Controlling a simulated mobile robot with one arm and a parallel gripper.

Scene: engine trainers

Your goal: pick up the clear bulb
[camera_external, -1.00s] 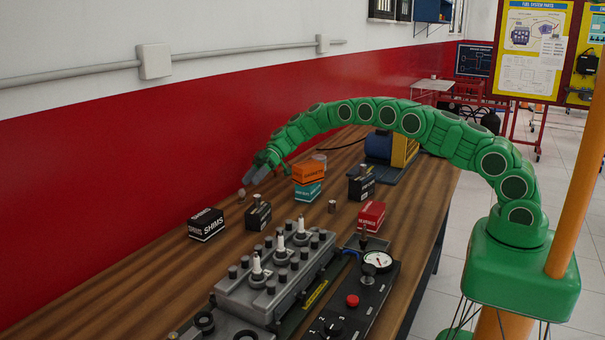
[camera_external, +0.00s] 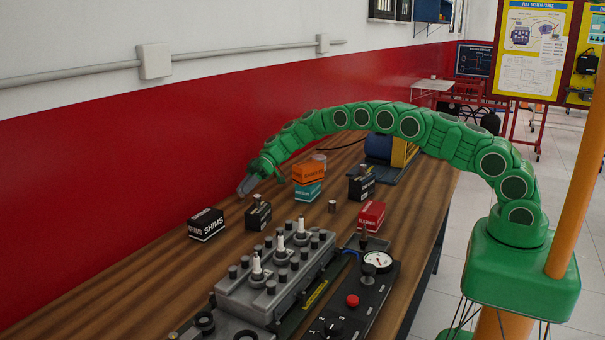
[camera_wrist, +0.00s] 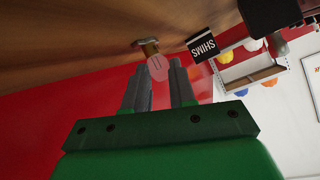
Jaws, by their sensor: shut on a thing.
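The clear bulb (camera_wrist: 157,68) shows in the wrist view between my fingertips, its see-through glass toward me and its brass base toward the wooden table. My gripper (camera_wrist: 157,80) is shut on the bulb's glass. In the external view my gripper (camera_external: 244,189) reaches down over the table near the red wall, and the bulb is hidden there. I cannot tell whether the base touches the table.
A black SHIMS box (camera_external: 206,225) stands left of my gripper. A dark box (camera_external: 258,217) stands in front of it. Stacked orange and teal boxes (camera_external: 308,182) stand to the right. A grey engine block with spark plugs (camera_external: 275,275) lies nearer.

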